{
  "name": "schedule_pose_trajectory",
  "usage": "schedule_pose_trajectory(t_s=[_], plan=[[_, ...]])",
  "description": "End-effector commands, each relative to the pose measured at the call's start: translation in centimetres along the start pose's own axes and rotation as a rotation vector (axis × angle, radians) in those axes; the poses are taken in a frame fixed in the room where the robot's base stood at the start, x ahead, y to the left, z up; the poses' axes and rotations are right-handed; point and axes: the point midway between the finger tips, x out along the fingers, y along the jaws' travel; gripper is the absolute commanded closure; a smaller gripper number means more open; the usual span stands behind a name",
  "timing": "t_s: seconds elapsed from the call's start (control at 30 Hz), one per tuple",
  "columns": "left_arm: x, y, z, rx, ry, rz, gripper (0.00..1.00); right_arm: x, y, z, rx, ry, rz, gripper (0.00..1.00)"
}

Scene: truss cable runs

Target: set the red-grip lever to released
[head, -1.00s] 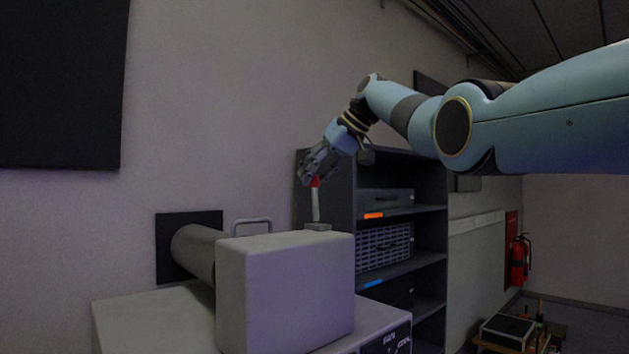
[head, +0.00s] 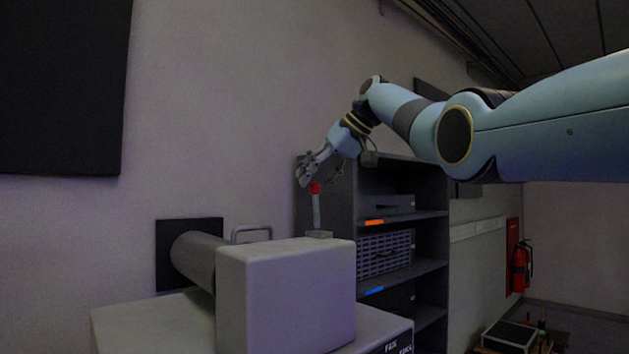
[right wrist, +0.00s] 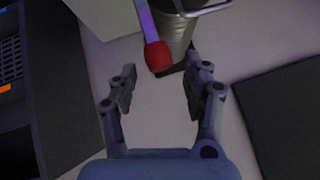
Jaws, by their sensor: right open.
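The red-grip lever (head: 316,206) stands near upright on a small base on top of a light grey box (head: 285,300). Its round red grip (head: 315,188) is at the top end. My right gripper (head: 318,174) is open just above and beside the grip. In the right wrist view, the red grip (right wrist: 158,57) lies just ahead of the gap between the open fingers (right wrist: 168,92), with nothing held between them. The lever's shaft (right wrist: 147,20) runs away from the grip toward the top edge. My left gripper is not in view.
A grey cylinder (head: 197,258) joins the box to a dark wall plate. A metal handle (head: 250,232) rises behind the box. A dark shelf unit (head: 430,235) stands right of the lever. A fire extinguisher (head: 521,264) hangs farther right.

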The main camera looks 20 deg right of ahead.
Motion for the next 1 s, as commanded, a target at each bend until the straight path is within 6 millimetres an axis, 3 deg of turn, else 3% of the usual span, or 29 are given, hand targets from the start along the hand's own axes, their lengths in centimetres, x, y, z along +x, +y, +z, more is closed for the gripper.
schedule_pose_trajectory(t_s=[0.3, 0.5, 1.0], plan=[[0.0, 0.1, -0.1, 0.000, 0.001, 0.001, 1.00, -6.8, 0.1, -0.1, -0.002, 0.004, 0.003, 0.51], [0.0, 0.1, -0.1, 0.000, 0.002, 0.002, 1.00, -10.1, 0.1, -0.1, -0.001, 0.004, 0.002, 0.51], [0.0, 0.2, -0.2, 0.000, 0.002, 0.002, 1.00, -11.0, 0.0, -0.1, -0.001, 0.002, 0.001, 0.51]])
